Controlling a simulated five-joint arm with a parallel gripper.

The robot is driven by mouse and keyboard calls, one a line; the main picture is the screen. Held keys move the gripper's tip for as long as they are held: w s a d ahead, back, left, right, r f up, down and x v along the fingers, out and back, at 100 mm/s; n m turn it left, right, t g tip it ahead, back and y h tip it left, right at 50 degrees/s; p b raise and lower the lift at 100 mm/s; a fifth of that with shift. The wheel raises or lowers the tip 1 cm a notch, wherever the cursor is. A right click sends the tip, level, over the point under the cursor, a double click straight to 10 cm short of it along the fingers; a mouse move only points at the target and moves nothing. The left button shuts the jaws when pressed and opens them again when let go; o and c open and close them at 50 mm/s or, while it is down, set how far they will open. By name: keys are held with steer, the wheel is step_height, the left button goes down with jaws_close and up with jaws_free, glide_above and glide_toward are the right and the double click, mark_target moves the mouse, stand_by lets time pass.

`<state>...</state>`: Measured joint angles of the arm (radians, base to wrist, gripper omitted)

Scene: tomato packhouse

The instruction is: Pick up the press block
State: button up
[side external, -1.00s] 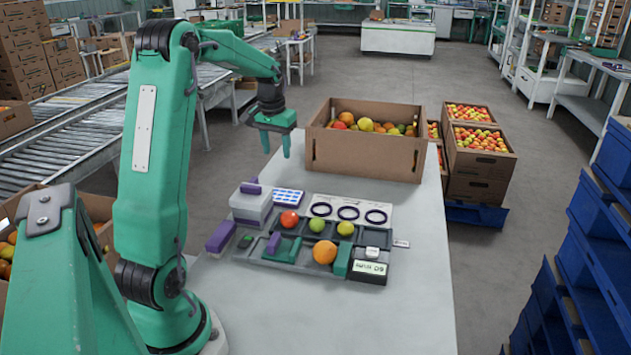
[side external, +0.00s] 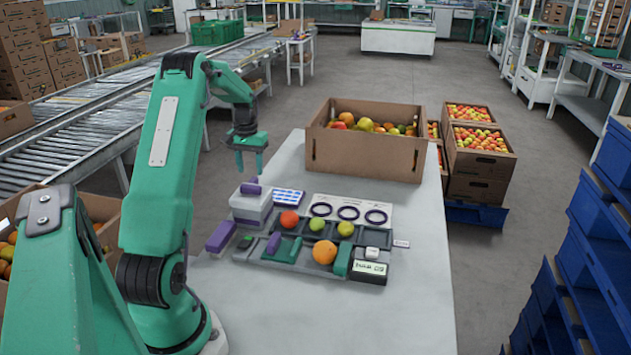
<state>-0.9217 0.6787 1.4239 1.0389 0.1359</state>
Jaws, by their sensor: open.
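A pale grey block with a purple grip on top (side external: 251,206) stands at the back left of the work set on the table. A separate purple block (side external: 220,236) lies in front of it to the left, and a smaller purple piece (side external: 274,242) sits on the grey tray (side external: 300,268). No label shows which one is the press block; the grey block with the grip looks the likeliest. My gripper (side external: 250,166) points down with its fingers apart and empty. In the picture it is just above the purple grip, with a small gap seen between them.
The tray holds a red fruit (side external: 289,219), two greenish ones, an orange one (side external: 325,252) and a green block (side external: 342,261). A card with three dark rings (side external: 349,210) lies behind. A cardboard box of fruit (side external: 366,160) stands at the back. The table's right front is clear.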

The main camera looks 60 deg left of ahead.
mark_target(251, 181)
steer(key=shift+a+f, duration=0.1)
steer(key=shift+f, duration=3.05)
jaws_close()
steer(key=shift+r, duration=0.1)
steer(key=shift+r, duration=4.95)
